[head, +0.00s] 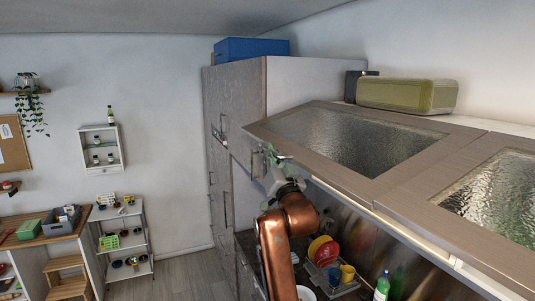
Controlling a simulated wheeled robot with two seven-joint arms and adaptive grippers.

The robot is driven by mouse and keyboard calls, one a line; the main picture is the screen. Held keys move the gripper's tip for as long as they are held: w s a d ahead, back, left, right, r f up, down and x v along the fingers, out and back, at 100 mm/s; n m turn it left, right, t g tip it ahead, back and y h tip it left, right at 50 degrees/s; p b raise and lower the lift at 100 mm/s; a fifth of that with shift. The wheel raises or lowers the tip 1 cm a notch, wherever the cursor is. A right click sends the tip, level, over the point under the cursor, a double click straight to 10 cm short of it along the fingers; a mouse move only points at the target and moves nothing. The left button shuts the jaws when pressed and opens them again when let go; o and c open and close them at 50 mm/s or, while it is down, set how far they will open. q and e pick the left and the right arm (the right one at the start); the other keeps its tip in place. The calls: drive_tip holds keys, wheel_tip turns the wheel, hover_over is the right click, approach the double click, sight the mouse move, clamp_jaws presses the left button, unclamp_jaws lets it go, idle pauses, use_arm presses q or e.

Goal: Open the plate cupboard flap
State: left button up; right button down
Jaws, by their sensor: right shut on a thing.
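The cupboard flap (385,178) at the left of the upper row has a brown-grey frame and a rippled glass pane. It slants outward; I cannot tell how far it stands from the cupboard body. Its handle (257,161) shows near the front left corner. My right gripper (268,160) is shut on the handle, just below that corner. My copper-coloured right arm reaches up from below and hides part of the area under the flap. The inside of the cupboard and any plates in it are hidden. My left gripper is out of view.
A second glass flap (495,197) adjoins on the right. A green box (407,95) stands on top. A tall grey cabinet (235,105) is close on the left. Below are a dish rack (335,281), colourful plates (322,250), a yellow mug (347,273) and a green bottle (382,286).

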drive_tip(key=c, duration=2.1)
unclamp_jaws()
drive_tip(key=shift+w+d+f, duration=0.1)
drive_tip(key=shift+w+f, duration=0.05)
drive_tip(key=shift+w, duration=0.05)
drive_tip(key=shift+s, duration=0.1)
drive_tip(key=shift+s, duration=0.1)
drive_tip(key=v, duration=1.1)
drive_tip(key=shift+s, duration=0.35)
drive_tip(key=shift+d+f, duration=0.1)
drive_tip(key=shift+d, duration=0.05)
